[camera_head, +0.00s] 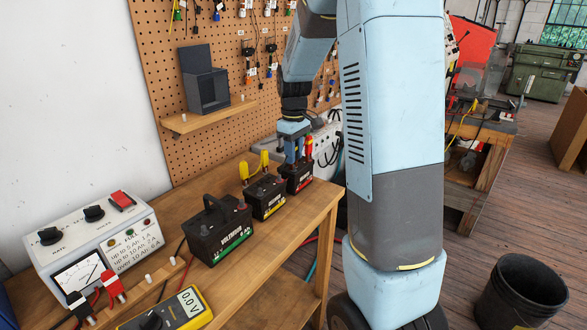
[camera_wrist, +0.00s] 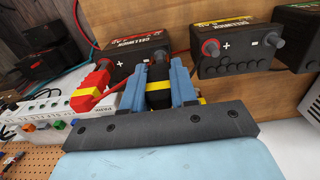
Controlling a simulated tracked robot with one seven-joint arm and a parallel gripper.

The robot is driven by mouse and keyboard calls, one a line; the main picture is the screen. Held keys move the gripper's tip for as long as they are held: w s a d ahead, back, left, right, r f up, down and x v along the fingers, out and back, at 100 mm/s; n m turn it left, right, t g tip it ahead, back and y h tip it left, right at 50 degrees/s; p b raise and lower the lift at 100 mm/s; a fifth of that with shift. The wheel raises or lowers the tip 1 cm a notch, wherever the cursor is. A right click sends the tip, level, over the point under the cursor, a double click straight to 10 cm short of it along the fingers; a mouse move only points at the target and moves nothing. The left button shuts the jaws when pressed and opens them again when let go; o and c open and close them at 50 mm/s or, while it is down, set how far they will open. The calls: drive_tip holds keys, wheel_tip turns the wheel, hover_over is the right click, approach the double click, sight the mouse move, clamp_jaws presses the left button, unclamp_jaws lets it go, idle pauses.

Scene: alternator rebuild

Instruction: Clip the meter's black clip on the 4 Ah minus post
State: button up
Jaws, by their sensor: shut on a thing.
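My gripper (camera_wrist: 158,76) is shut on a black clip with a yellow band (camera_wrist: 159,92), between its blue fingers. In the head view my gripper (camera_head: 293,152) is low over the right-hand, red-labelled battery (camera_head: 299,181). This battery also shows in the wrist view (camera_wrist: 118,58), with the clip's front end against its top. A red clip with a yellow band (camera_wrist: 92,88) is at the same battery's other end. The yellow meter (camera_head: 168,314) lies at the bench's front, reading 0.0 V.
A yellow-labelled battery (camera_head: 266,198) and a larger green-labelled one (camera_head: 217,232) stand left of it in the head view. Two yellow pieces (camera_head: 264,161) stand up by the yellow-labelled battery. The charger (camera_head: 92,243) is at far left. A white power strip (camera_wrist: 55,112) is close by.

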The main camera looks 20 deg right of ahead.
drive_tip(key=o, duration=0.8)
drive_tip(key=shift+o, duration=0.2)
drive_tip(key=shift+r, duration=4.2)
